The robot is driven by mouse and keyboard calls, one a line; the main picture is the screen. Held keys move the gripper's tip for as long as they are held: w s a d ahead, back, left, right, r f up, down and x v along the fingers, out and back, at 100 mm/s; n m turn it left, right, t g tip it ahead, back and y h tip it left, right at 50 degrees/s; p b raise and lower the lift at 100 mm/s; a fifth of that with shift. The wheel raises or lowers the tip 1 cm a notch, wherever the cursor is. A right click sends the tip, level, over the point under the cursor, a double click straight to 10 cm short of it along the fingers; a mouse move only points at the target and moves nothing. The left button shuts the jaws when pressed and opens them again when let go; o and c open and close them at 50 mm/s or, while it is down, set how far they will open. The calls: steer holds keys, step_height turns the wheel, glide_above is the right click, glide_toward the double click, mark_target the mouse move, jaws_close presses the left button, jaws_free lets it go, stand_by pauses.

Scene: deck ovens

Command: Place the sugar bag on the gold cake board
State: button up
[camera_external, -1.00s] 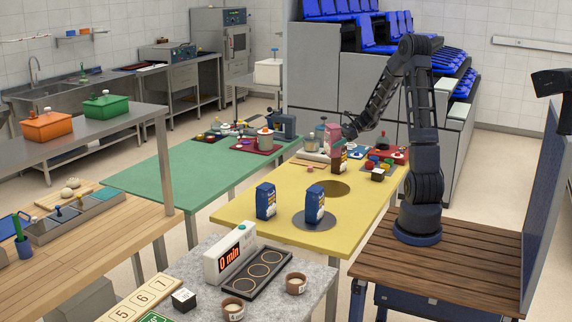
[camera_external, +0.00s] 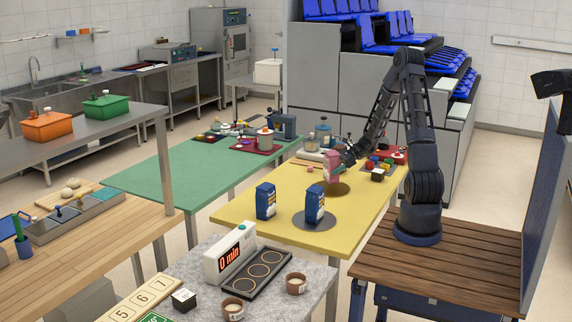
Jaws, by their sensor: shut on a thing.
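The pink sugar bag (camera_external: 332,167) is upright in my gripper (camera_external: 340,158), which is shut on it at its right side. The bag is over the back part of the round, brownish gold cake board (camera_external: 338,189) on the yellow table. The bag's bottom appears at or just above the board; I cannot tell whether they touch. The bag hides part of the board, and the fingertips are small and partly hidden.
A blue bag (camera_external: 315,204) stands on a grey round board (camera_external: 313,223) in front of the gold one. Another blue bag (camera_external: 265,201) stands to its left on the yellow table (camera_external: 245,226). Coloured small items (camera_external: 378,165) and a red tray lie behind right.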

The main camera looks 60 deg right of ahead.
steer(key=shift+f, duration=1.85)
steer(key=shift+f, duration=0.1)
steer(key=o, duration=1.7)
steer(key=shift+o, duration=0.2)
